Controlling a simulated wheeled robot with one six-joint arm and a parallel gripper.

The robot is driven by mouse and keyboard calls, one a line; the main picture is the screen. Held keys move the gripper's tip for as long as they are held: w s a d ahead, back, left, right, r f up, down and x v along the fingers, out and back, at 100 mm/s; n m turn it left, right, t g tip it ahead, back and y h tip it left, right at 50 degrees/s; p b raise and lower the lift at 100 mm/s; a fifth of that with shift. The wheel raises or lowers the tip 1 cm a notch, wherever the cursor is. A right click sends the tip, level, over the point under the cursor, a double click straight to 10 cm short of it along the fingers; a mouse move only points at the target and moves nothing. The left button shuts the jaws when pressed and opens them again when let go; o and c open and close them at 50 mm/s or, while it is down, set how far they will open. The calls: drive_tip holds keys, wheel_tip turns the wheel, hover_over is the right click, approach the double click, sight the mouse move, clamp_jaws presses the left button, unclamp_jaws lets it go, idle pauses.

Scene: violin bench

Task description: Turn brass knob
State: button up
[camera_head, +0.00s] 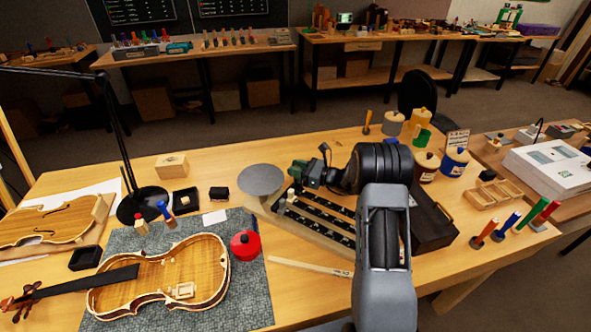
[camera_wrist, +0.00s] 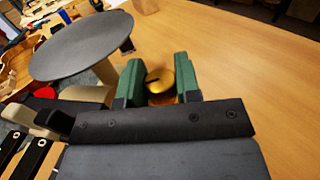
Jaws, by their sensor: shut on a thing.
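The brass knob (camera_wrist: 161,88) shows in the wrist view as a round gold cap with a dark slot or mark on its face. My gripper (camera_wrist: 158,76) has one green finger on each side of the knob and is shut on it. In the head view my gripper (camera_head: 298,169) is at the far end of a wooden fixture (camera_head: 312,222), right of a round grey disc (camera_head: 262,179). I cannot make out the knob in the head view. The disc also shows at the left of the wrist view (camera_wrist: 82,45).
A violin body (camera_head: 160,275) lies on a grey mat (camera_head: 254,298) with a red lidded pot (camera_head: 245,244) beside it. A black desk lamp (camera_head: 140,203) stands at left. Several jars, including a blue one (camera_head: 455,162), stand right of my arm. Bare tabletop lies behind the fixture.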

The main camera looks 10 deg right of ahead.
drive_tip(key=shift+m+t+h+b, duration=0.3)
drive_tip(key=shift+m+t+h, duration=0.5)
drive_tip(key=shift+t, duration=0.2)
drive_tip(key=o, duration=0.9)
drive_tip(key=shift+d, duration=0.1)
drive_tip(key=b+v, duration=0.1)
drive_tip(key=v, duration=1.2)
drive_tip(key=shift+s+d, duration=0.15)
drive_tip(key=shift+s, duration=0.25)
